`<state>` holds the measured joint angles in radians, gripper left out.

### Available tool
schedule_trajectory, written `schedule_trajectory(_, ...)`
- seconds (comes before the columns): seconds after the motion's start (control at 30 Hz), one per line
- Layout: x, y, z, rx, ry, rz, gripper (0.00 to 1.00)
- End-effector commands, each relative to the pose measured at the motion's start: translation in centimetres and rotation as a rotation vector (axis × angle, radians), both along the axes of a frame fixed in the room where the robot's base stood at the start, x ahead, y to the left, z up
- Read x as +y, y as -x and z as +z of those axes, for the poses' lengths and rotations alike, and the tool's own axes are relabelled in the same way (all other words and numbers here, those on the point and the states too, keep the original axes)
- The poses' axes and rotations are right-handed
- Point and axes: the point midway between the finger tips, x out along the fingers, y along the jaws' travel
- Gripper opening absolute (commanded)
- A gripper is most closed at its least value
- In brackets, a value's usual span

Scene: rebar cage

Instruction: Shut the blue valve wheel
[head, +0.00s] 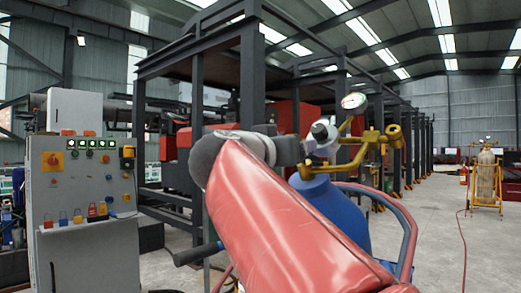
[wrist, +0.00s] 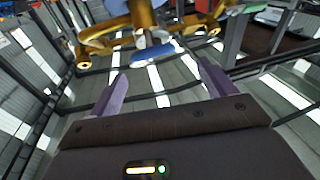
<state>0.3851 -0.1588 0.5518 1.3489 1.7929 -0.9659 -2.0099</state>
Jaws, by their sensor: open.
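The blue valve wheel (wrist: 153,53) shows edge-on in the wrist view, just beyond the fingertips and between their lines. It sits on a brass valve body (wrist: 143,15) with side fittings. My gripper (wrist: 161,68) is open, its two purple fingers apart with nothing between them. I cannot tell whether the wheel is touched; a small gap seems to show. In the head view, brass fittings (head: 366,143) and a round gauge (head: 354,101) stand above a blue cylinder (head: 338,207). My arm covers much of the cylinder, and the wheel cannot be made out there.
A grey control cabinet (head: 82,180) with buttons and coloured padlocks stands at the left. A dark steel frame (head: 250,75) runs behind the cylinder. At the right, a tan cylinder (head: 485,175) stands in a yellow cart. A red hose (head: 465,230) lies on open floor.

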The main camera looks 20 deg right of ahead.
Motion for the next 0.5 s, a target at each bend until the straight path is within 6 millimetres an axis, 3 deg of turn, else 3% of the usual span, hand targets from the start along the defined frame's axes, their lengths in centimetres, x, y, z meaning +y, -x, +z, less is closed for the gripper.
schedule_trajectory(0.23,-1.7,-0.6,-1.0,0.087,-0.057,-0.048,0.82)
schedule_trajectory(0.5,-4.8,-3.5,-1.0,0.084,-0.057,-0.047,0.82)
